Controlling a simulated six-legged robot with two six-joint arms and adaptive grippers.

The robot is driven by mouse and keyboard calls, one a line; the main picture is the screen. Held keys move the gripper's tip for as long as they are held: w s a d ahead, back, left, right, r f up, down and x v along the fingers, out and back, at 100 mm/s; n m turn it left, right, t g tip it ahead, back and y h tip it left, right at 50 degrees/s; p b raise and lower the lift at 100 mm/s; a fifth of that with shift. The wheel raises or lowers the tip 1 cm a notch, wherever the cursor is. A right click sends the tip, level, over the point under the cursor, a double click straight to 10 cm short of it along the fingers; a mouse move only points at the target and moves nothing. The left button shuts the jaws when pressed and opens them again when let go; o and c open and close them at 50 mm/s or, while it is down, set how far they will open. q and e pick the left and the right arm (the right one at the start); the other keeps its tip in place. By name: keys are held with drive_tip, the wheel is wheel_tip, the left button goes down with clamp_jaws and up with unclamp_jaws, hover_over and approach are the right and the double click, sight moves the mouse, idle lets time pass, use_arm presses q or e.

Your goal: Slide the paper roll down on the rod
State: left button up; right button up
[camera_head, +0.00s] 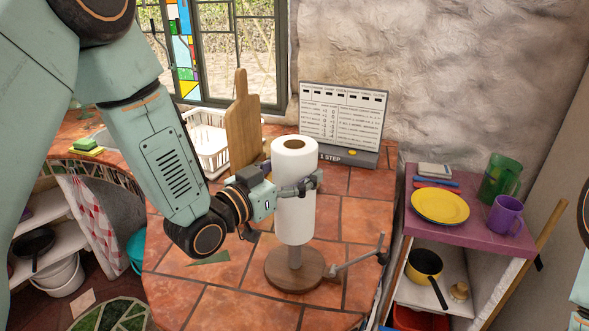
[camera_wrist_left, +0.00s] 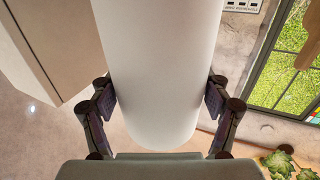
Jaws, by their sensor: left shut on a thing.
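The white paper roll (camera_head: 294,205) stands upright on the holder's rod (camera_head: 295,258), above the round wooden base (camera_head: 296,270). A short length of rod shows between the roll's lower end and the base. In the left wrist view the roll (camera_wrist_left: 158,70) fills the middle, with a finger pad against each side. The rod's top is hidden inside the roll. Part of my right arm shows at the right edge, but its gripper is not in view.
A grey side arm (camera_head: 358,260) sticks out from the base to the right. A wooden board (camera_head: 243,120), a white dish rack (camera_head: 205,140) and a sign stand (camera_head: 343,120) are behind. A purple shelf (camera_head: 465,238) holds a yellow plate and cups. The tiled counter is clear at front left.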

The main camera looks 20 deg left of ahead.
use_arm(q)
drive_tip(key=shift+f, duration=0.25)
drive_tip(key=shift+w+f+b, duration=0.1)
drive_tip(key=shift+f+b, duration=0.35)
drive_tip(key=shift+b, duration=0.1)
drive_tip(key=shift+f+b, duration=0.4)
drive_tip(key=shift+f, duration=0.1)
drive_tip(key=shift+f+b, duration=0.3)
drive_tip(key=shift+f, duration=0.05)
drive_tip(key=shift+f+b, duration=0.35)
drive_tip(key=shift+f, duration=0.1)
drive_tip(key=o, duration=1.7)
drive_tip(key=shift+c, duration=0.2)
